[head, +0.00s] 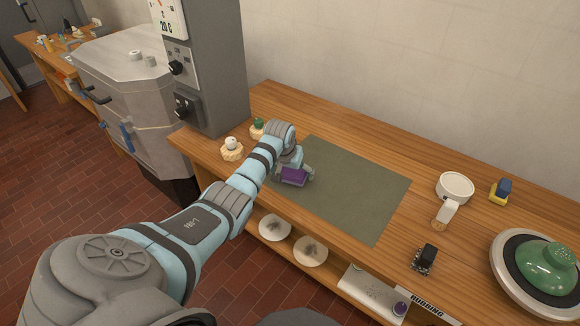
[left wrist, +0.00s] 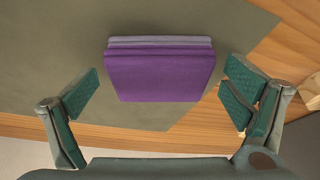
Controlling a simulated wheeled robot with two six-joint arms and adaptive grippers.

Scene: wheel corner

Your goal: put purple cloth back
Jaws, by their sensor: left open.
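The purple cloth (head: 293,177) is a small folded block at the left end of the grey-green mat (head: 350,190) on the wooden bench. It also shows in the left wrist view (left wrist: 160,75), with a paler lilac layer along its far edge. My left gripper (head: 296,170) is right over the cloth. In the left wrist view its two fingers (left wrist: 160,108) stand wide apart, one on each side of the cloth, with clear gaps and nothing held. My right gripper does not show.
Two round pale items, one with a white knob (head: 231,148) and one with a green knob (head: 258,127), stand left of the mat. A white mug-like vessel (head: 455,188), a yellow-blue block (head: 500,191) and a green dome (head: 547,267) lie right. A lower shelf holds discs (head: 310,250).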

